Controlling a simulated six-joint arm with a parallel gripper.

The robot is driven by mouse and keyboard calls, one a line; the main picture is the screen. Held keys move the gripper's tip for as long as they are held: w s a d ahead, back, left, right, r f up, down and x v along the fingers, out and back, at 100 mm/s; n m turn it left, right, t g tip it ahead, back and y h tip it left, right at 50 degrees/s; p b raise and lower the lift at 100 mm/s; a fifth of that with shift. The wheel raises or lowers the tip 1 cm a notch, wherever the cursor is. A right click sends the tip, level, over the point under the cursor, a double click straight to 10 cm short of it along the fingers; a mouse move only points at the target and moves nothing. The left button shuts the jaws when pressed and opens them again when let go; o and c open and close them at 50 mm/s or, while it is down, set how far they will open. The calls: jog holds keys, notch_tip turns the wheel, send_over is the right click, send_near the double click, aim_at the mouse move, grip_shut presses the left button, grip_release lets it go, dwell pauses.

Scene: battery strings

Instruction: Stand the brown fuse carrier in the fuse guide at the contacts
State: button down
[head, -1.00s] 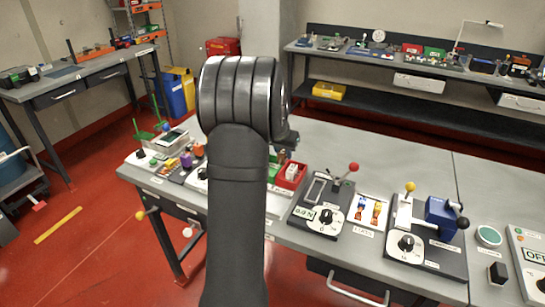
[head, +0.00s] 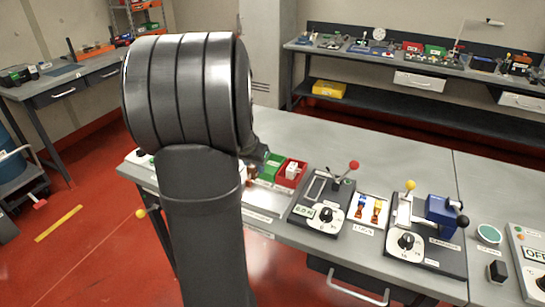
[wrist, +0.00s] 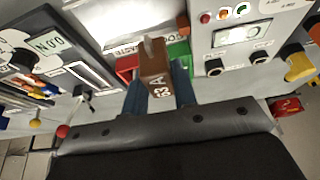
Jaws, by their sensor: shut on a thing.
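The brown fuse carrier (wrist: 154,62), marked 63 A, is between the two blue fingers of my gripper (wrist: 158,88) in the wrist view. The fingers are shut on it, and its narrow end points away from the gripper. In the head view my arm hides the gripper and the carrier. I cannot clearly make out the fuse guide or its contacts. A bright pale panel with a label strip (wrist: 126,48) lies beyond the carrier in the wrist view.
A red bin (head: 301,180) with white pieces and a green bin (head: 266,177) stand beside my arm. A red-knobbed lever unit (head: 307,207) is to their right, then a unit with a blue block (head: 440,210). The bench behind the bins is clear.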

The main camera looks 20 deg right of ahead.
jog(key=shift+a, duration=0.2)
jog(key=shift+f, duration=0.1)
jog(key=shift+f, duration=4.25)
jog(key=shift+f, duration=0.2)
jog(key=c, duration=1.1)
grip_release()
jog(key=shift+r, duration=0.15)
jog(key=v, duration=1.7)
jog(key=shift+s+r, duration=0.1)
